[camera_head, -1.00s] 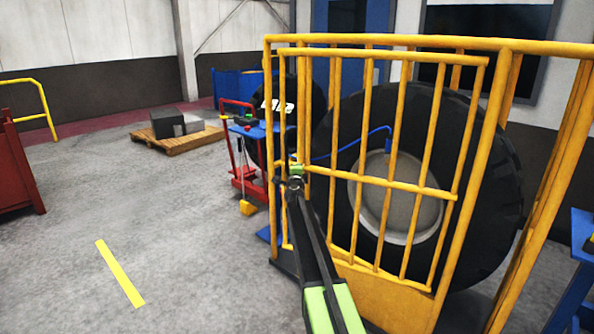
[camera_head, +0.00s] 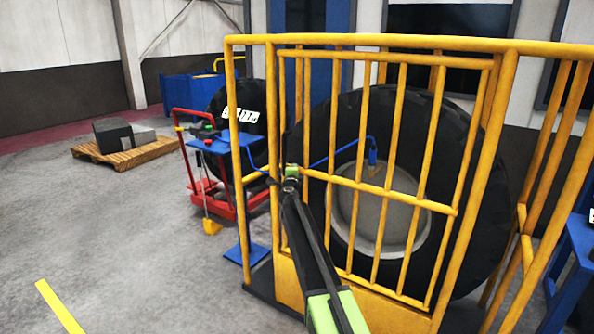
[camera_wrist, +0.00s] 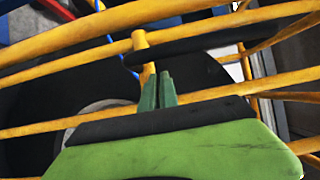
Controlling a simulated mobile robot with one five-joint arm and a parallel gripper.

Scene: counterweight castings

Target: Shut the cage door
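The yellow barred cage door (camera_head: 400,198) stands within the front of the yellow cage frame (camera_head: 400,42). Its left edge is just right of an upright post (camera_head: 272,120), and its top rail lies slightly below the frame's top rail. I cannot tell whether a small gap remains in depth. My gripper (camera_head: 291,172) is at the door's left edge, near mid height. In the wrist view, my green fingers (camera_wrist: 158,92) are close together beside a short yellow upright bar (camera_wrist: 140,40). Nothing shows clearly between them; contact with the bar is unclear.
A large black tyre (camera_head: 345,130) with a grey hub stands behind the bars. A pallet (camera_head: 125,152) with grey blocks lies farther back. A blue stand (camera_head: 570,250) is at right. The left floor is open.

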